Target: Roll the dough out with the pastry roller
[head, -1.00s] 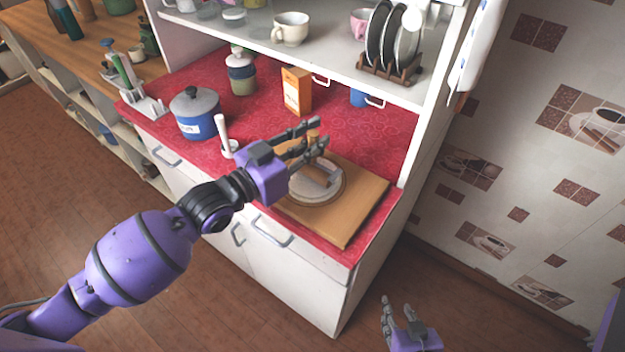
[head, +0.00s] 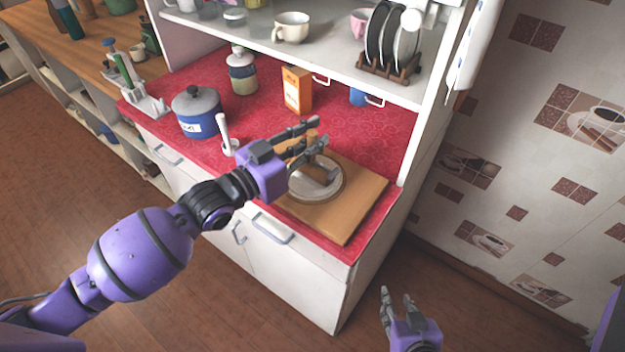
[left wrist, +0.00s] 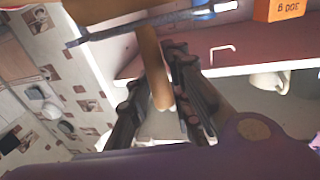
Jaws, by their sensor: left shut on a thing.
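The dough (head: 303,190) is a flat, pale, round disc on a wooden board (head: 350,210) near the counter's right end. My left gripper (head: 320,135) is over the board, shut on the wooden handle of the pastry roller (head: 312,136). The handle also runs between the fingers in the left wrist view (left wrist: 153,62). The roller's lower end is over the dough, partly hidden by the fingers; I cannot tell if it touches.
On the red counter (head: 375,135) stand a blue pot (head: 197,118), a white upright object (head: 225,135), an orange carton (head: 296,92) and a jar (head: 242,75). A shelf above holds cups and a plate rack (head: 390,70). A tiled wall is at right.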

